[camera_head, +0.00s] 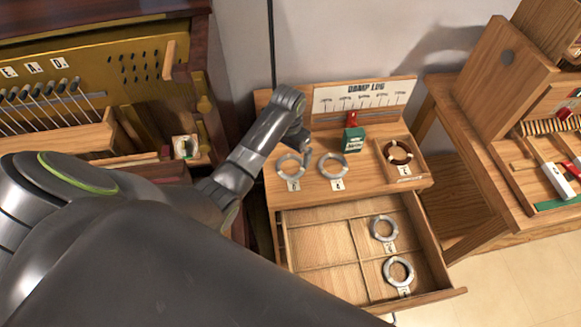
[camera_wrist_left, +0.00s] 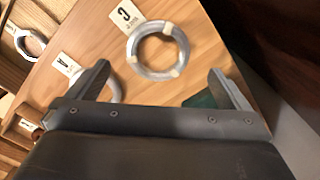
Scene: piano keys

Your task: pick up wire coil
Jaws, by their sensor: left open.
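Silver ring-shaped wire coils lie flat with paper tags. The left tabletop coil (camera_head: 291,167) and a second coil (camera_head: 332,166) sit side by side on the wooden desk. My left gripper (camera_head: 303,139) hovers over the desk just behind the left coil. In the left wrist view the gripper (camera_wrist_left: 159,69) is open and empty. A coil with a tag reading C (camera_wrist_left: 157,50) shows ahead between its fingers, apart from them. Another coil (camera_wrist_left: 118,88) is partly hidden by the left finger. My right gripper is not in view.
The open drawer (camera_head: 325,258) holds two more coils (camera_head: 384,228) (camera_head: 398,270). A dark reddish coil (camera_head: 399,151) lies in a tray at right. A green box (camera_head: 353,141) stands behind the second coil. The piano is left, another bench (camera_head: 466,170) right.

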